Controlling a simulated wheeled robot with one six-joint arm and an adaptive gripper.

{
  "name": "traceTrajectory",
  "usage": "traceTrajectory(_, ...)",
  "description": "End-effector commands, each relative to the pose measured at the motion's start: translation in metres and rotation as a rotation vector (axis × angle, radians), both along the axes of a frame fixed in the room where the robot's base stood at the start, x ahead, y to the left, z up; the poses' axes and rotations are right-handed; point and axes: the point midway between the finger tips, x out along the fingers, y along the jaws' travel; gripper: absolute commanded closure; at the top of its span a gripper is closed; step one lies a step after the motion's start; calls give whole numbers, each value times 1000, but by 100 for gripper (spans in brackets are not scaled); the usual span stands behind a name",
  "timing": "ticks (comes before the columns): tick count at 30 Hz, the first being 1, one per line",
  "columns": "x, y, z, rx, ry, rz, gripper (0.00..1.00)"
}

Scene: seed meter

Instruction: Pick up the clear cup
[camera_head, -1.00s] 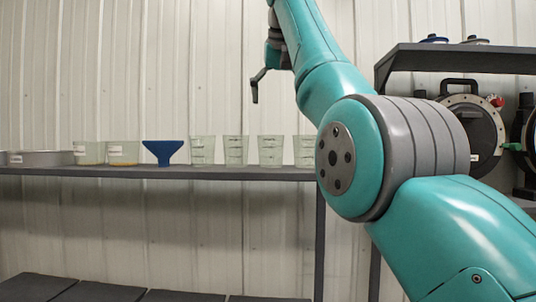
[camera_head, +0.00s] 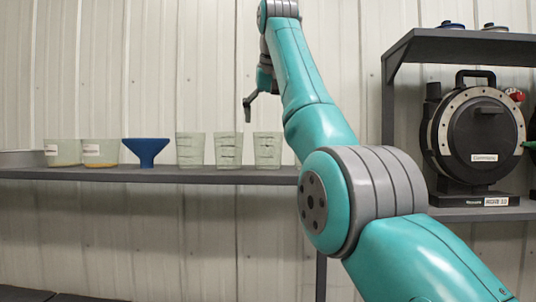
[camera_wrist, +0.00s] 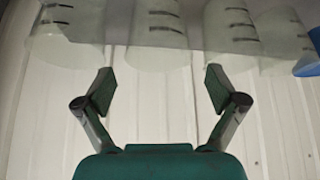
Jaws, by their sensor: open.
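Three clear cups with dark measuring lines stand upright in a row on the long shelf: a left one (camera_head: 191,150), a middle one (camera_head: 228,150) and a right one (camera_head: 267,150). In the wrist view, which looks upside down, several clear cups show along the top. One cup (camera_wrist: 158,38) there lines up with the gap between my fingers. My gripper (camera_head: 249,105) is above and in front of the row in the head view, partly hidden by my arm. In the wrist view my gripper (camera_wrist: 160,92) is open, with nothing between its fingertips.
A blue funnel (camera_head: 145,151) stands left of the cups, then two labelled containers (camera_head: 101,152) (camera_head: 62,152). The long shelf (camera_head: 150,175) has a dark front edge. At right, a black machine (camera_head: 478,135) sits under an upper shelf (camera_head: 465,44).

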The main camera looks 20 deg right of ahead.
Motion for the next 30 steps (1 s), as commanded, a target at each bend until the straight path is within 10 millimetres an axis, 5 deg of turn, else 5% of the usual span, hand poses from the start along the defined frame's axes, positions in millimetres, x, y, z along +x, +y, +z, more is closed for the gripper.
traceTrajectory(12, 27, -5, -40, 0, 2, 0, 6)
traceTrajectory(20, 29, -5, -42, 0, 0, 0, 6)
traceTrajectory(25, 29, -5, -42, 0, 0, 0, 45)
traceTrajectory(30, 29, -5, -42, 0, 0, 0, 45)
